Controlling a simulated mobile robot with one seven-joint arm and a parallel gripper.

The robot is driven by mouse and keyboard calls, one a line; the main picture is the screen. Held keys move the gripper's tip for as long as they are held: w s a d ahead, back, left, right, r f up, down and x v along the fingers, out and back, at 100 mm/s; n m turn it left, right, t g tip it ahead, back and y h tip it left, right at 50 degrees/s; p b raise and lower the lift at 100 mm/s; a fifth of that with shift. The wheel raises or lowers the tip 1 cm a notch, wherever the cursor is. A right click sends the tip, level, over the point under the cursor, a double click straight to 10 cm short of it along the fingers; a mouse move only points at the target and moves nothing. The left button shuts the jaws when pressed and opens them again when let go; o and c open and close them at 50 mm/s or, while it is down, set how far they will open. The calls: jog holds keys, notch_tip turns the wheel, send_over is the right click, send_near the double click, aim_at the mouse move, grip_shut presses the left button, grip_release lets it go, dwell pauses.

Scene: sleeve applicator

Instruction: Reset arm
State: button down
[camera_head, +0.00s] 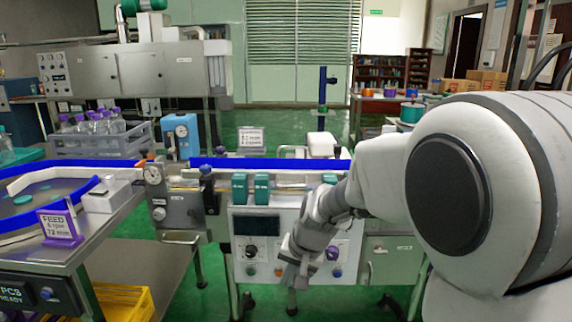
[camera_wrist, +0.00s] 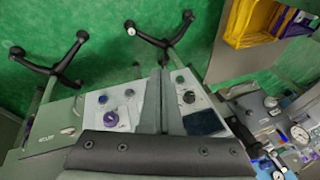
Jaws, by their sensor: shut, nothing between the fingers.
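My gripper (camera_head: 291,284) hangs low at the end of my arm in the head view, in front of the sleeve applicator's control panel (camera_head: 257,251). In the wrist view the two grey fingers of my gripper (camera_wrist: 163,72) are together, with nothing between them. The panel also shows behind the fingers in the wrist view (camera_wrist: 112,106), with a purple knob and a dark display. The fingers appear apart from the panel, but the exact gap is hard to tell.
A conveyor with blue rails (camera_head: 262,164) runs above the panel, with teal blocks (camera_head: 239,188) on its front. A feed table (camera_head: 85,240) stands at the left, with a yellow crate (camera_head: 124,302) below. Chair-like black legs (camera_wrist: 160,38) stand on the green floor.

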jog(key=s+d+r+n+t+h, duration=0.1)
jog(key=s+d+r, duration=0.3)
jog(key=s, duration=0.4)
jog(key=s+d+r+n+h, duration=0.1)
jog(key=s+d+r, duration=0.35)
jog(key=s, duration=0.25)
jog(key=s+d+r+n+t+h, duration=0.1)
jog(key=s+d+r, duration=0.2)
jog(key=s+d, duration=0.35)
notch_tip(320, 180, up, 24)
jog(key=s+a+p, duration=0.1)
jog(key=s+p, duration=0.1)
jog(key=p, duration=2.2)
jog(key=shift+a+f, duration=0.2)
